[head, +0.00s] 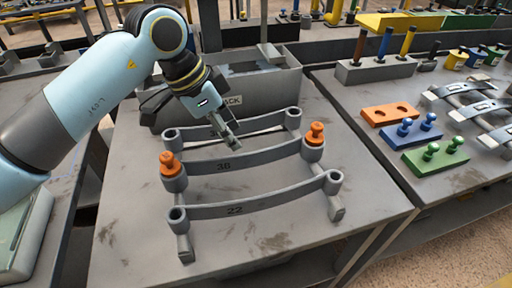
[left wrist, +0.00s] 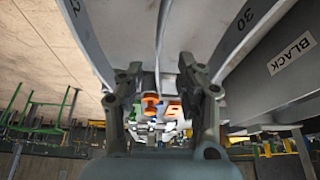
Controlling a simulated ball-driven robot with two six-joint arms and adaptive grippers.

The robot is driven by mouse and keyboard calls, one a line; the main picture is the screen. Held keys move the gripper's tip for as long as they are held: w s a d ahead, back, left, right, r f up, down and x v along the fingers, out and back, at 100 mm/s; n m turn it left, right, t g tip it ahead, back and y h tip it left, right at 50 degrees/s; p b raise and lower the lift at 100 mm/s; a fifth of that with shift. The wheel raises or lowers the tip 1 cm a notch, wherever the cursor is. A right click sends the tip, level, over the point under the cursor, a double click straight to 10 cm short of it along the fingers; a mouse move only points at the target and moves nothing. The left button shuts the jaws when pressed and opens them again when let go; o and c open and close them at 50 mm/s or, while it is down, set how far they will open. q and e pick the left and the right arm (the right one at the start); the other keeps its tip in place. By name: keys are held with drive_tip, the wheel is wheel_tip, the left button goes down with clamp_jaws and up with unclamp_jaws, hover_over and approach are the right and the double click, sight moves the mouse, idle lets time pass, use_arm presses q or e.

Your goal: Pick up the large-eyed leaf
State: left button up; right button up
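Three curved grey leaves with an eye at each end lie side by side on the left table: a front leaf (head: 262,206) marked 22, a middle leaf (head: 260,158) with a number in the thirties, and a back leaf (head: 262,122). I cannot tell for sure which is the large-eyed one. Orange pins (head: 169,163) stand at the middle leaf's ends; the outer leaves' eyes look empty. My left gripper (head: 232,138) is above the back and middle leaves, partly covering the back one. In the left wrist view its fingers (left wrist: 158,75) are apart, with no clear grip. My right gripper is out of view.
A grey bin (head: 262,92) labelled BLACK stands behind the leaves. The right table holds an orange block (head: 391,114), blue pegs (head: 412,130), green pegs (head: 436,158) and more leaves (head: 470,108). The left table's front is clear.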

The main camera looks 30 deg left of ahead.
sight(244, 154)
use_arm(q)
drive_tip(key=x, duration=0.3)
drive_tip(key=shift+s+d+f, duration=0.15)
drive_tip(key=shift+f, duration=0.4)
drive_tip(key=x, duration=0.4)
drive_tip(key=shift+w+d+f, duration=0.15)
drive_tip(key=shift+w+f, duration=0.05)
drive_tip(key=shift+w, duration=0.15)
drive_tip(key=shift+w+f, duration=0.1)
drive_tip(key=shift+f, duration=0.1)
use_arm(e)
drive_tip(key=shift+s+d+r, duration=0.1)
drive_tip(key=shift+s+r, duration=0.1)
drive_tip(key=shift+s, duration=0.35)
use_arm(q)
drive_tip(key=c, duration=0.4)
clamp_jaws()
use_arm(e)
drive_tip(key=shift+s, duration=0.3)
